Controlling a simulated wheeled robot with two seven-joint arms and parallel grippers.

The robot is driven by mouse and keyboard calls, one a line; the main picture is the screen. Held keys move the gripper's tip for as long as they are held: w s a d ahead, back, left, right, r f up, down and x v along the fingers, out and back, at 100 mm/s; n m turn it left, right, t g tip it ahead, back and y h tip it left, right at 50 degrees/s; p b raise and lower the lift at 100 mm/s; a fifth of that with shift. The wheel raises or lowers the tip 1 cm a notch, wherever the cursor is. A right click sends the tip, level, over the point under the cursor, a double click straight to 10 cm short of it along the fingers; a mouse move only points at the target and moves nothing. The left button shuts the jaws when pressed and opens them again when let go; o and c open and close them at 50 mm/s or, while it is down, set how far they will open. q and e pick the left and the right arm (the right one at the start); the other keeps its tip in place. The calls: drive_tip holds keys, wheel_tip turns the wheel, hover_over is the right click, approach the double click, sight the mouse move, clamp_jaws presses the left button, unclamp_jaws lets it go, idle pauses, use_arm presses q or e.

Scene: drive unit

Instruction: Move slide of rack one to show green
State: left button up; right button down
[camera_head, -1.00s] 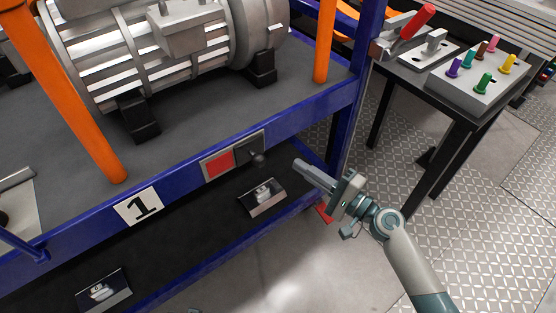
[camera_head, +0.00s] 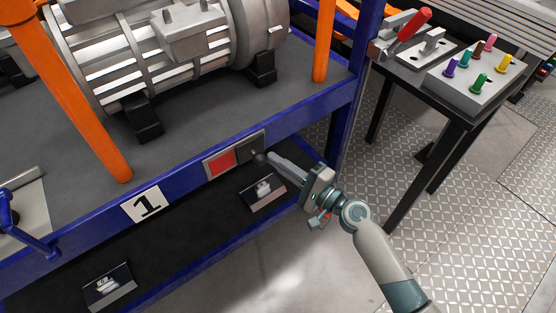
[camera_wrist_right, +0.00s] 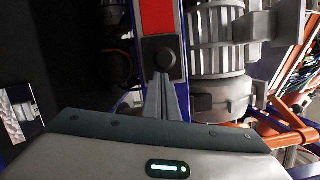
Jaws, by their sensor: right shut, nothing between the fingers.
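The slide of rack one sits in a frame on the blue front beam, right of the "1" label (camera_head: 147,204). Its left window shows red (camera_head: 221,162). A dark cover with a round black knob (camera_head: 260,156) fills the right part; the knob also shows in the right wrist view (camera_wrist_right: 163,56). My right gripper (camera_head: 271,158) is shut and empty, its fingertips right beside the knob on its right side. In the right wrist view the fingertips (camera_wrist_right: 161,77) point at the knob's near edge; I cannot tell whether they touch. My left gripper is not in view.
A large grey motor (camera_head: 170,50) stands on the shelf above, between orange posts (camera_head: 325,42). A blue upright (camera_head: 352,95) rises right of the slide. A side table holds a block with coloured pegs (camera_head: 476,80). Picture cards (camera_head: 262,193) lie on the lower shelf.

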use_arm(q)
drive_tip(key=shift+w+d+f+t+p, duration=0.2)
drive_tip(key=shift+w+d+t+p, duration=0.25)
drive_tip(key=shift+p, duration=0.15)
use_arm(e)
drive_tip(key=s+a, duration=0.5)
drive_tip(key=a, duration=0.2)
drive_tip(key=shift+s, duration=0.15)
drive_tip(key=shift+a, duration=0.1)
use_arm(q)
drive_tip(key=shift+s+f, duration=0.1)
use_arm(e)
drive_tip(key=shift+f, duration=0.15)
